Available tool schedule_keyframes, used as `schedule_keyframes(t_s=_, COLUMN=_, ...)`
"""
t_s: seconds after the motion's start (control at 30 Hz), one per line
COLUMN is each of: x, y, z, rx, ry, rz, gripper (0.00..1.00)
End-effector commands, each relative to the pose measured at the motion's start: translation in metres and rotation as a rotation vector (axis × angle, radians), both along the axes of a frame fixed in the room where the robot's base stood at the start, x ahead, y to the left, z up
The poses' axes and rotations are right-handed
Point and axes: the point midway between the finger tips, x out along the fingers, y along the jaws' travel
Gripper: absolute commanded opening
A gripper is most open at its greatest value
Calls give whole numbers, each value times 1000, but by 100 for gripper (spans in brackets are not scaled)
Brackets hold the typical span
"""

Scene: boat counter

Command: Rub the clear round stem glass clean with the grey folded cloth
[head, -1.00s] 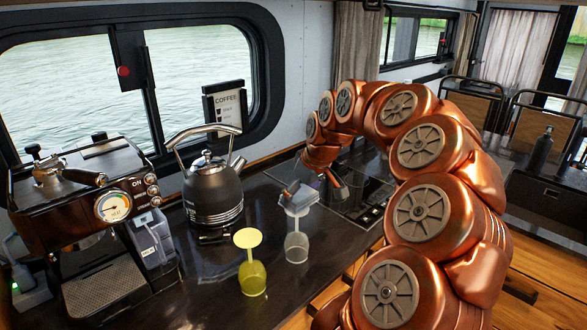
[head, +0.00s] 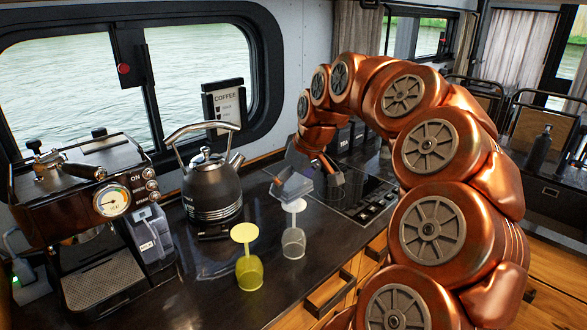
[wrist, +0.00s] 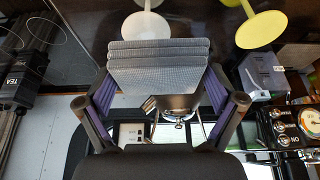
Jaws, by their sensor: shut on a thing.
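The clear round stem glass (head: 293,243) stands upside down on the dark counter, bowl down and foot up. In the wrist view its pale foot (wrist: 146,25) shows at the top, just beyond the cloth. My gripper (head: 313,178) is shut on the grey folded cloth (head: 296,185), which also shows between the fingers in the wrist view (wrist: 158,68). The cloth is by the upper end of the glass, slightly above its foot in the head view. I cannot tell whether they touch. The cloth hides part of the glass in the wrist view.
A yellow stem glass (head: 249,270), also upside down, stands close left of the clear one. A kettle (head: 212,190) and a coffee machine (head: 85,215) stand farther left. A hob (head: 355,195) lies to the right. Bare counter lies in front of the kettle.

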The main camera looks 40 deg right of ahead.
Motion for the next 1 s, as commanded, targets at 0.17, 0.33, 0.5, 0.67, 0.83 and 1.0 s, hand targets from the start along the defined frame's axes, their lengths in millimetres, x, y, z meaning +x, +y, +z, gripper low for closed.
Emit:
schedule_keyframes(t_s=0.17, x=0, y=-1, z=19, rx=-2, ry=-2, rz=-2, gripper=60)
schedule_keyframes(t_s=0.33, x=0, y=-1, z=31, rx=-1, ry=-1, rz=-1, gripper=60)
schedule_keyframes(t_s=0.5, x=0, y=0, z=33, rx=0, ry=-1, rz=-1, gripper=60)
schedule_keyframes(t_s=0.67, x=0, y=0, z=33, rx=0, ry=-1, rz=-1, gripper=60)
schedule_keyframes(t_s=0.83, x=0, y=-1, z=33, rx=-1, ry=-1, rz=-1, gripper=60)
schedule_keyframes(t_s=1.0, x=-1, y=-1, z=32, rx=1, ry=0, rz=-5, gripper=60)
